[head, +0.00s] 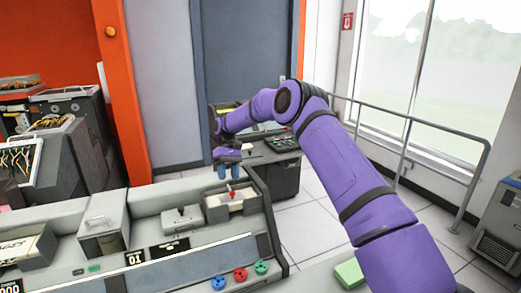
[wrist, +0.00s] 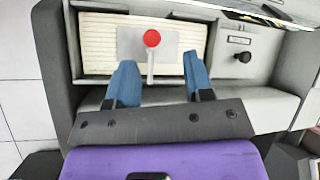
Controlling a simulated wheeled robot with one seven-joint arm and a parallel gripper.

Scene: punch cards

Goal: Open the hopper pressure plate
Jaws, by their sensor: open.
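The hopper pressure plate (wrist: 128,41) is a small grey plate with a white stem and a round red knob (wrist: 151,38). It lies against a stack of cream cards (wrist: 96,50) in the hopper. In the head view the red knob (head: 231,190) shows just below my fingers. My gripper (wrist: 160,60) is open and empty, its two blue fingers on either side of the stem. The fingertips stop short of the knob in the wrist picture; I cannot tell the height gap. In the head view my gripper (head: 228,172) hangs over the hopper.
Left of the hopper is a grey panel with a dark knob (head: 181,210). Blue, red and green buttons (head: 240,274) line the console front. A dark cabinet (head: 272,170) stands behind, and a railing (head: 430,130) runs along the window.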

